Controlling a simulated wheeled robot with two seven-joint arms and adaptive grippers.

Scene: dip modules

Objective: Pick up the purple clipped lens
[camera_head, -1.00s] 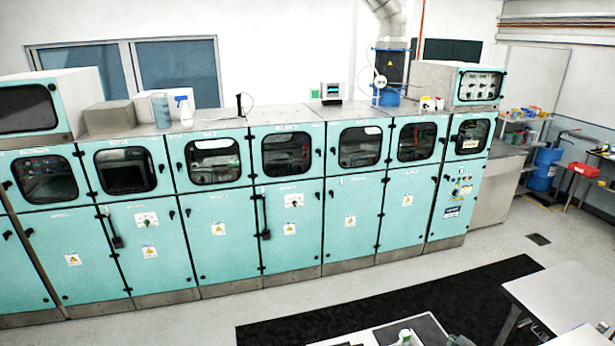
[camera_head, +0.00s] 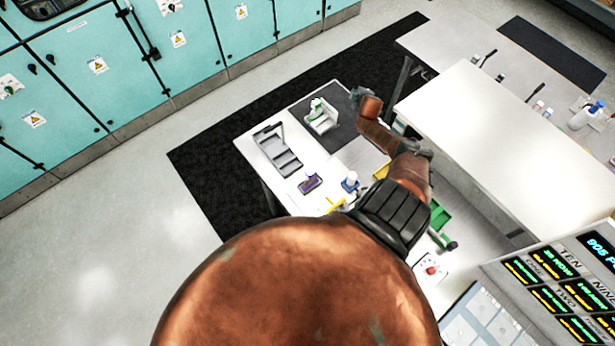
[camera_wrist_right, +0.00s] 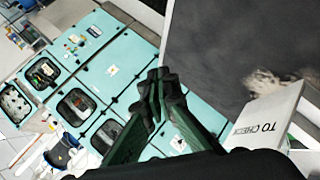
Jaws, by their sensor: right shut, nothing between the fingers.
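A small dark purple item (camera_head: 310,183), which looks like the purple clipped lens, lies on the white table (camera_head: 262,170), just in front of a grey stepped rack. It is too small to make out its clip. My right gripper (camera_head: 358,97) is at the far side of the table, beyond the lens and to its right, close to a white holder. In the right wrist view its fingers (camera_wrist_right: 156,92) are closed together with nothing between them. The lens does not show there. My left gripper is not in view.
The grey rack (camera_head: 278,148) stands behind the lens. A white holder with green contents (camera_head: 322,117) stands on a dark mat. A blue-topped bottle (camera_head: 350,182) stands right of the lens. A TO CHECK sign (camera_wrist_right: 268,118) is close to the right gripper.

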